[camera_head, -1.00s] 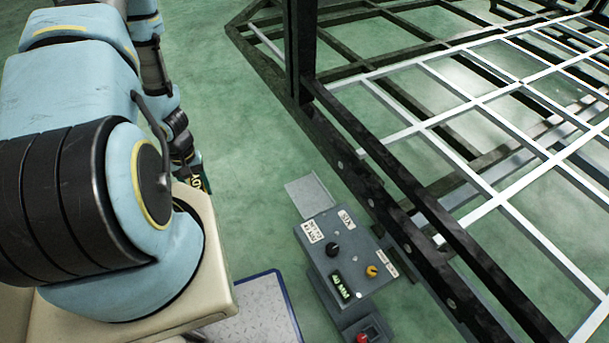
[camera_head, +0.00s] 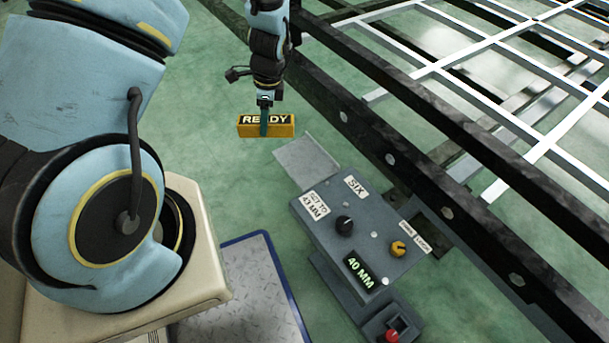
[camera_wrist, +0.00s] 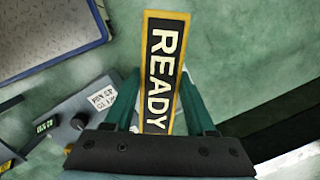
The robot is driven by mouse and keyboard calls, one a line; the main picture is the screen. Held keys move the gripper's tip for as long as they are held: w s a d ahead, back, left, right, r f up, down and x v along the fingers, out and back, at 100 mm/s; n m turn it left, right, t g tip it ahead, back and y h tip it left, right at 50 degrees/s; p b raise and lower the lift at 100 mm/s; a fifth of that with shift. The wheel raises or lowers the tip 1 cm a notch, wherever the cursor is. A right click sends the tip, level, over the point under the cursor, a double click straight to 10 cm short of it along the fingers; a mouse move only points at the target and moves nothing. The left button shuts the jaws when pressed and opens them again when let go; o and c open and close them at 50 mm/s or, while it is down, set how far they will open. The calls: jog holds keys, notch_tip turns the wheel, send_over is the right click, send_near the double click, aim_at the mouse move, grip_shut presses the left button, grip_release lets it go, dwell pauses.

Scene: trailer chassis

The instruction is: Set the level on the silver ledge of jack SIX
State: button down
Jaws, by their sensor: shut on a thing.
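My gripper (camera_head: 264,122) is shut on the level (camera_head: 283,126), a yellow block with a black panel reading READY. The level hangs in the air to the upper left of the silver ledge (camera_head: 307,161), apart from it. In the wrist view the level (camera_wrist: 164,62) stands lengthwise between the green fingers. Jack SIX (camera_head: 329,225) is a grey box with a SIX label, a "SET TO 43 MM" label, a black knob, a yellow knob and a display reading 40 MM. The ledge sticks out from its far end and is bare. The ledge is not clear in the wrist view.
Dark chassis rails (camera_head: 395,160) run diagonally just right of the jack, with a white grid frame beyond. A red button (camera_head: 391,336) sits on a lower box at the near end. A metal plate with a blue edge (camera_head: 245,300) lies left of the jack. Green floor is open around the level.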

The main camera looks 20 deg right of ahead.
jog(key=s+d+f+m+t+h+b, duration=0.1)
jog(key=d+f+m+b, duration=0.1)
jog(key=d+m+b, duration=0.35)
jog(key=s+d+f+m+b, duration=0.2)
jog(key=d+f+m+b, duration=0.1)
jog(key=d+m+b, duration=0.25)
jog(key=b, duration=0.3)
send_near(303, 159)
jog(key=f, duration=0.5)
jog(key=shift+w+a, duration=0.15)
jog(key=shift+w, duration=0.25)
jog(key=shift+r, duration=0.1)
jog(key=shift+c, duration=1.1)
grip_release()
